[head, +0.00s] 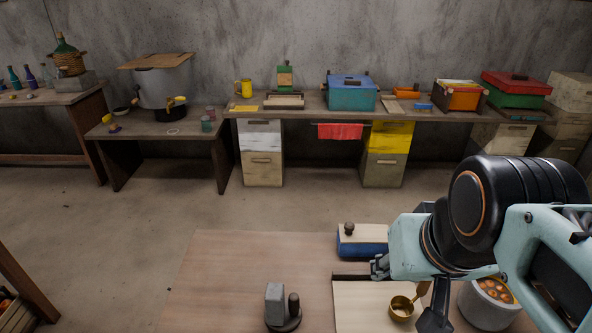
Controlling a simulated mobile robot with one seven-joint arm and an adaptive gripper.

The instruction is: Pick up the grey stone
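A grey block (274,301), which looks like the grey stone, stands upright on the near wooden table (225,275). It is next to a dark rounded post (294,306), and both seem to be on a dark round base (284,325). I cannot tell whether the block rests on the base or just behind it. My gripper (406,294) is to the right of the stone, well apart from it. Its dark fingers look spread, with nothing seen between them. My arm covers the right part of the table.
A blue box with a pale lid (362,241), a pale board (365,310), a brass cup (401,308) and a grey pot of orange pieces (487,304) are on the table's right side. The table left of the stone is clear. A long bench (330,113) stands along the wall.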

